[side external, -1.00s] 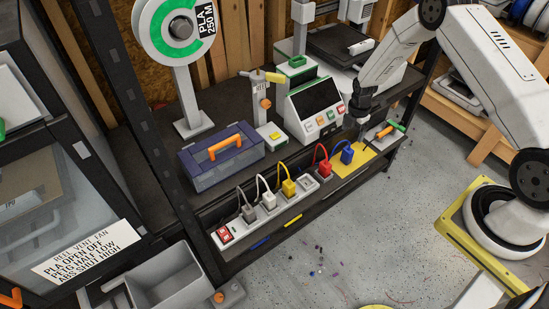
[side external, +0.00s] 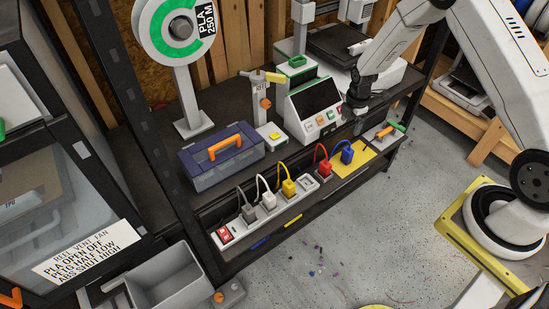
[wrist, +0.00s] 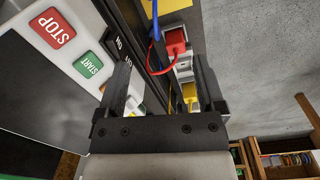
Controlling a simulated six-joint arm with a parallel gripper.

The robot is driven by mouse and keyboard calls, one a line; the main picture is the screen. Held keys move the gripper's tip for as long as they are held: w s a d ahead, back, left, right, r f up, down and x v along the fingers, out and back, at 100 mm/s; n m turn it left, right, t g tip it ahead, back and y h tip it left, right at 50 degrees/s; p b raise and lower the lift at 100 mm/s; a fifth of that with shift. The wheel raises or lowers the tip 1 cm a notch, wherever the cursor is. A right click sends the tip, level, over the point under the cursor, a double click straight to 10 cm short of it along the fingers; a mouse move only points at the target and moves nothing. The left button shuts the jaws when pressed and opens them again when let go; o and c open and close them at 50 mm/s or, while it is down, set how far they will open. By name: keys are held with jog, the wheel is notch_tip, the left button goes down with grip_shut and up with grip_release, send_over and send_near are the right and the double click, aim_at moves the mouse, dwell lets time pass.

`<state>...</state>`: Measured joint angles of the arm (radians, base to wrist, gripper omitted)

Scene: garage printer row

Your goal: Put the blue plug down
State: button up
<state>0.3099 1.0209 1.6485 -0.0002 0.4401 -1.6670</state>
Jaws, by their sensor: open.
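The blue plug (side external: 347,156) stands on the yellow pad (side external: 352,170) at the right end of the shelf, near the pad's left edge. Its blue cable (wrist: 156,22) shows at the top of the wrist view; the plug body cannot be made out there. My gripper (side external: 356,108) is up and behind the plug, beside the screen box, apart from the plug. In the wrist view my gripper's fingers (wrist: 162,64) are spread with nothing held between them.
The power strip (side external: 219,242) carries grey, white, yellow and red plugs (side external: 325,168), with an empty socket (side external: 308,184). The control box (side external: 311,106) stands close left of my gripper.

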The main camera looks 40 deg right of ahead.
jog(key=s+a+r+m+t, duration=0.1)
jog(key=s+a+r+m, duration=0.6)
jog(key=r, duration=0.3)
jog(key=s+a+r+m+t, duration=0.1)
jog(key=s+a+r+m, duration=0.6)
jog(key=s+r, duration=0.3)
jog(key=shift+a+m, duration=0.2)
jog(key=shift+m, duration=0.6)
